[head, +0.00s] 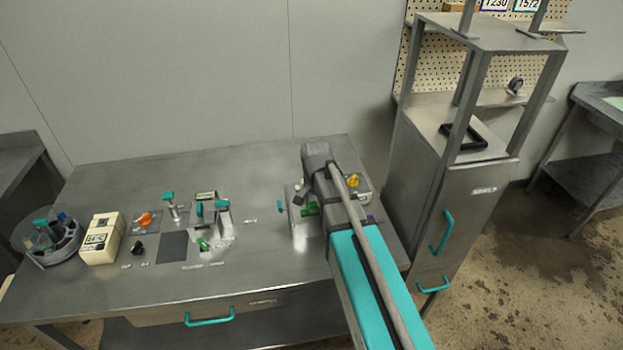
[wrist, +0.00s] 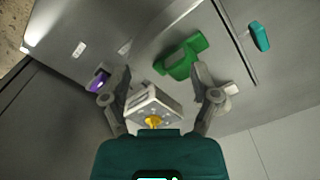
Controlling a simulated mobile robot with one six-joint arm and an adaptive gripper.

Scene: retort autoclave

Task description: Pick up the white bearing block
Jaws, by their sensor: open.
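In the wrist view, my gripper (wrist: 160,72) is open, its two fingers spread wide above the steel bench. A pale block (wrist: 152,104) with a slot, small dots and a yellow knob (wrist: 153,122) shows between the fingers, with no contact visible. A smaller whitish piece (wrist: 231,89) shows just past the right finger, partly covered by it. I cannot tell for sure which of the two is the white bearing block. In the head view, the yellow knob (head: 353,181) shows right of my arm; my arm hides much of this spot and the fingers are unclear.
A green bracket (wrist: 182,58) lies close beyond the fingertips, with a teal handle (wrist: 260,37) and a purple part (wrist: 98,81) nearby. A steel cabinet (head: 455,195) stands right of the bench. A cream meter (head: 102,238) and a round holder (head: 50,241) stand at the bench's left.

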